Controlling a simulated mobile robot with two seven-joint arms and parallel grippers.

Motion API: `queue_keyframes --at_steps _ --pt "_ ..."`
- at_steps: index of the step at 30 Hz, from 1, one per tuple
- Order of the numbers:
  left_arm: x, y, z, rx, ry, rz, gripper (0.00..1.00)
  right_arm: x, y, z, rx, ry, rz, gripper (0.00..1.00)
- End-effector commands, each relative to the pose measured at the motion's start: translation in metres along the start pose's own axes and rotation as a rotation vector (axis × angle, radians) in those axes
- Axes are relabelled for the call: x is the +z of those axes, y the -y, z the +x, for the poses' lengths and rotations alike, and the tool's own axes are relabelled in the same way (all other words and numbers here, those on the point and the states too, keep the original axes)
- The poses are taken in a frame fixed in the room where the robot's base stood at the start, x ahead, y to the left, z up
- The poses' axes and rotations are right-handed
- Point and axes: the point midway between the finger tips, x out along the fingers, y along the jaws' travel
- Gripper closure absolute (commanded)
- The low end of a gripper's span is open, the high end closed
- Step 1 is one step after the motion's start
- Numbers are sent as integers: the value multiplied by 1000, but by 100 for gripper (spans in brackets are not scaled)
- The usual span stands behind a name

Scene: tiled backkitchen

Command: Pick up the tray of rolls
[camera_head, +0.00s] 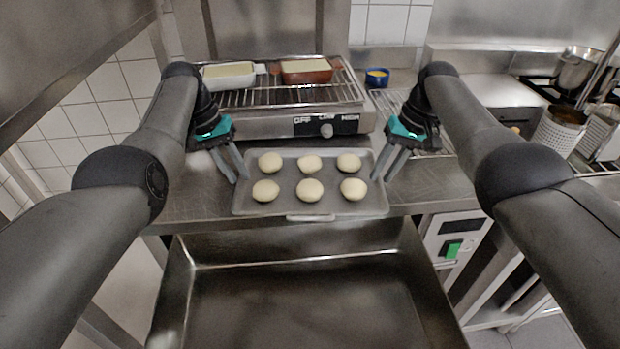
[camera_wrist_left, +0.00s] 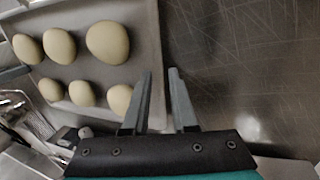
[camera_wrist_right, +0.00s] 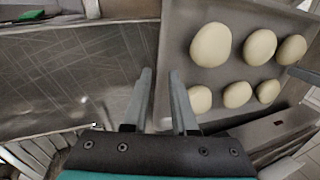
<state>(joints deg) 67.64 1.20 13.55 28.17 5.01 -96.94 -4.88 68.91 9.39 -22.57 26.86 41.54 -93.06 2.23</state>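The grey tray (camera_head: 330,210) lies flat on the steel counter, with pale round rolls (camera_head: 309,190) in two rows. My left gripper (camera_head: 240,178) points down at the tray's left edge. In the left wrist view its fingers (camera_wrist_left: 160,72) are apart, with the tray rim (camera_wrist_left: 157,40) running between them. My right gripper (camera_head: 381,177) is at the tray's right edge. In the right wrist view its fingers (camera_wrist_right: 160,70) are also apart, on either side of the line of the rim (camera_wrist_right: 166,40). I cannot tell whether any fingertip touches the tray.
A grill (camera_head: 290,123) stands directly behind the tray, holding a white dish (camera_head: 229,75) and a red-brown dish (camera_head: 306,71). A small blue bowl (camera_head: 377,77) is behind right. A steel sink basin (camera_head: 310,300) lies in front. Pots and strainers (camera_head: 559,130) stand far right.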

Motion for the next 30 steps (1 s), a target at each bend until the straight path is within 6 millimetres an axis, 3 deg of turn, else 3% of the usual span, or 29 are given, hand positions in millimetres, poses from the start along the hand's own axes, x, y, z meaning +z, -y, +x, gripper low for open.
queue_keyframes --at_steps 12,19,30 --pt "0 0 7 0 0 0 74 0 0 7 0 0 0 74" --pt "0 0 6 0 0 0 100 0 0 6 0 0 0 100" --pt "0 1 6 -1 -1 -1 100 0 0 6 0 0 0 100"
